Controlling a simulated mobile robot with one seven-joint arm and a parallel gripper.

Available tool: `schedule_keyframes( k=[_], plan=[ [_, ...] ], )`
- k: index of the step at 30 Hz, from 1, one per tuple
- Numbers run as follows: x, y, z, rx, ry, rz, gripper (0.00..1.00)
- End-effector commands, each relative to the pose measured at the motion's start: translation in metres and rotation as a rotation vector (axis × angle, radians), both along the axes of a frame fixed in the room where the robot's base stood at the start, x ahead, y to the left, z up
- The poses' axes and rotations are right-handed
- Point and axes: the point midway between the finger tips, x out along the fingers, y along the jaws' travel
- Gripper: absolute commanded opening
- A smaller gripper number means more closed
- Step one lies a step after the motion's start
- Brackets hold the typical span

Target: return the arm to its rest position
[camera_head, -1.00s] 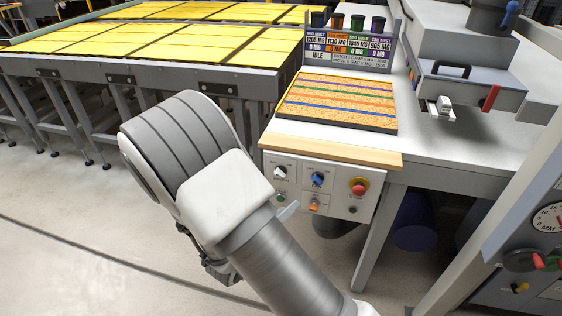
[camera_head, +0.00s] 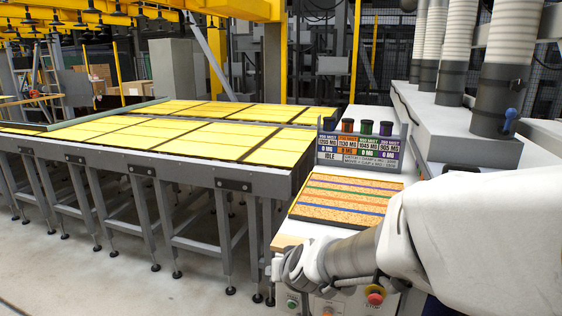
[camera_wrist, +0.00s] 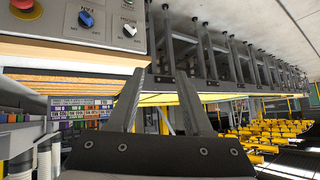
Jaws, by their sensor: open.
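My gripper (camera_wrist: 158,102) shows in the wrist view with its two grey fingers apart and nothing between them. In the head view my white and grey arm reaches in from the right edge, in front of the workbench. Its far end is near the bench's front left corner, where I cannot make out the fingers. The wrist view is turned over, with the control panel (camera_wrist: 95,22) at its top left, apart from the fingers.
The bench carries a striped board (camera_head: 345,200) and a label stand with coloured caps (camera_head: 358,150). A red stop button (camera_head: 375,294) is just below my arm. A long table of yellow panels (camera_head: 150,135) stands to the left. Open floor (camera_head: 110,285) lies at the lower left.

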Motion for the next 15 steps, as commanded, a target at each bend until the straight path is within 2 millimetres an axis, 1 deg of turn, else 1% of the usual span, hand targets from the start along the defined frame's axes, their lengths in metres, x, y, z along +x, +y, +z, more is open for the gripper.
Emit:
schedule_keyframes(
  k=[1,5,6,8,12,15],
  plan=[
    [-0.010,-0.007,0.016,0.019,0.006,0.011,0.50],
    [-0.042,-0.024,0.041,0.034,0.057,0.045,0.50],
    [-0.053,-0.030,0.048,0.032,0.072,0.050,0.50],
    [-0.071,-0.041,0.056,0.022,0.098,0.053,0.50],
    [-0.115,-0.071,0.070,-0.024,0.164,0.033,0.50],
    [-0.147,-0.093,0.075,-0.068,0.212,-0.006,0.50]
  ],
)
